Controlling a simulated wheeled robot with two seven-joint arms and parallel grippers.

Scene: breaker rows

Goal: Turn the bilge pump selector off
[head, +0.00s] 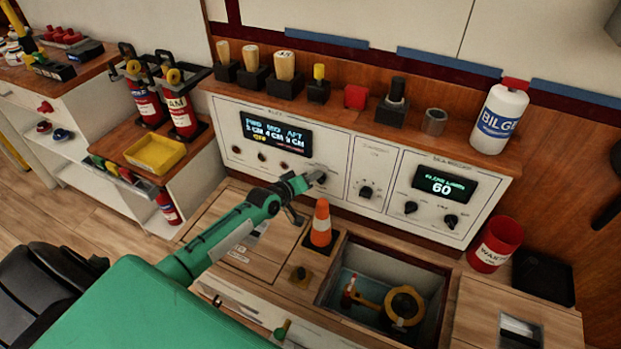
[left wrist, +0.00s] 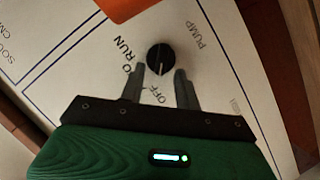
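The bilge panel (head: 295,158) is the white left console face, with a lit display and several black knobs. The pump selector (left wrist: 160,58) is a round black knob with a white mark, beside labels reading PUMP, RUN and OFF. Its mark points down in the left wrist view, roughly towards OFF. In the head view the selector (head: 319,177) is at the panel's lower right, partly covered by my gripper. My left gripper (left wrist: 159,73) is open, its fingers either side of and just short of the knob; contact is not clear. My right gripper is not in view.
An orange cone (head: 321,224) stands close below my left gripper. An open hatch (head: 436,300) holds a yellow ring tool. Another panel (head: 396,192) with a display reading 60 is to the right. The shelf above carries levers and a white BILGE bottle (head: 499,118).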

